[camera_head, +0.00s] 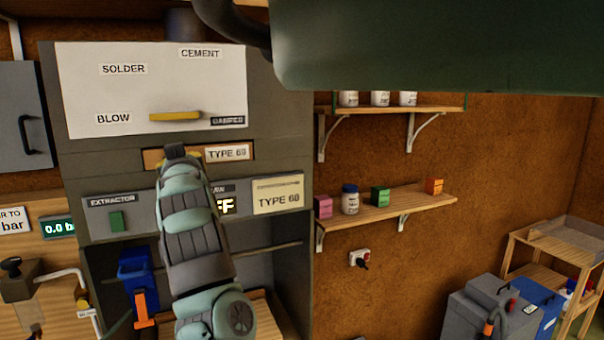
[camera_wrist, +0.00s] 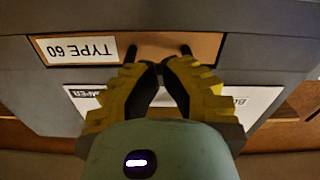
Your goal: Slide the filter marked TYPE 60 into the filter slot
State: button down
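The filter marked TYPE 60 (camera_head: 228,153) shows its orange-brown front and white label in the slot opening of the grey cabinet. In the wrist view the filter front (camera_wrist: 207,46) appears upside down, with its label at left and two dark handle posts. Its front looks about level with the slot edges; its depth is hard to judge. In the head view my gripper (camera_head: 178,155) is mostly hidden behind my wrist.
Above the slot is a white panel (camera_head: 90,85) with a yellow damper handle (camera_head: 175,116). Below are the extractor switch (camera_head: 116,221) and a TYPE 60 placard (camera_head: 277,196). Shelves (camera_head: 385,205) with jars and small boxes are on the right wall.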

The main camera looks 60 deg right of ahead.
jog(key=shift+w+d+b, duration=0.35)
jog(key=shift+w+b, duration=0.3)
jog(key=shift+b, duration=0.05)
